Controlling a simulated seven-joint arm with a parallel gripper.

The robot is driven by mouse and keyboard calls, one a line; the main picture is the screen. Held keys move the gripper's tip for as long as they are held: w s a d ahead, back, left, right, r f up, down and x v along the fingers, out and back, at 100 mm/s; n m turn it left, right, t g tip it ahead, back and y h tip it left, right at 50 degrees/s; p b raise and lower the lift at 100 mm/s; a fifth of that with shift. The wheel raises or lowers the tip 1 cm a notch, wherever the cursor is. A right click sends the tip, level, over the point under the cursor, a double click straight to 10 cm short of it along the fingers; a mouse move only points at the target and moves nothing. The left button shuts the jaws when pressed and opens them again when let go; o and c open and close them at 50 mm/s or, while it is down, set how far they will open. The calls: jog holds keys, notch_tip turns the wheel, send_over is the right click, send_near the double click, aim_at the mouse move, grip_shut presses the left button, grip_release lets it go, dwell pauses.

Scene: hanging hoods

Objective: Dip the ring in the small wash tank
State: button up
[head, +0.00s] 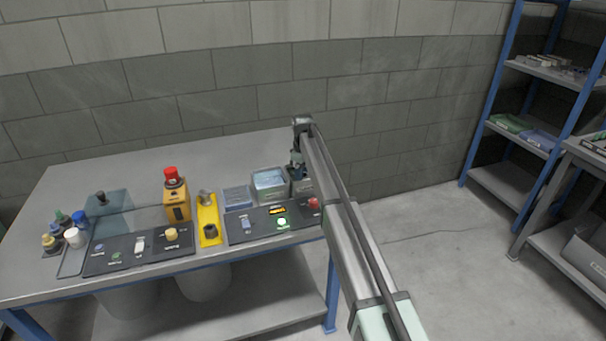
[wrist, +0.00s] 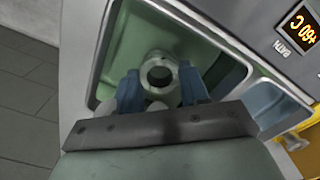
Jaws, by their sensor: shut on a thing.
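My gripper (wrist: 161,86) is shut on a pale grey ring (wrist: 146,72) with a dark hole, held between two blue fingertips in the wrist view. The ring shows inside the outline of a green-walled tank (wrist: 118,48). Whether it touches liquid cannot be told. In the head view my gripper (head: 297,160) is over the right end of the row of tanks, and the ring is hidden there. A grey tank with pale blue liquid (head: 270,181) stands just left of it. The tank at the right end (head: 305,187) is partly covered by my arm.
A control panel (head: 262,224) with a lit display lies in front of the tanks; the display reads +60 C, BATH. The bench's rear left is clear.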

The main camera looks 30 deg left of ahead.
jog(key=shift+r, duration=0.15)
dwell(6.8)
notch_tip(320, 180, up, 8)
jog(key=shift+r, duration=0.15)
dwell(1.1)
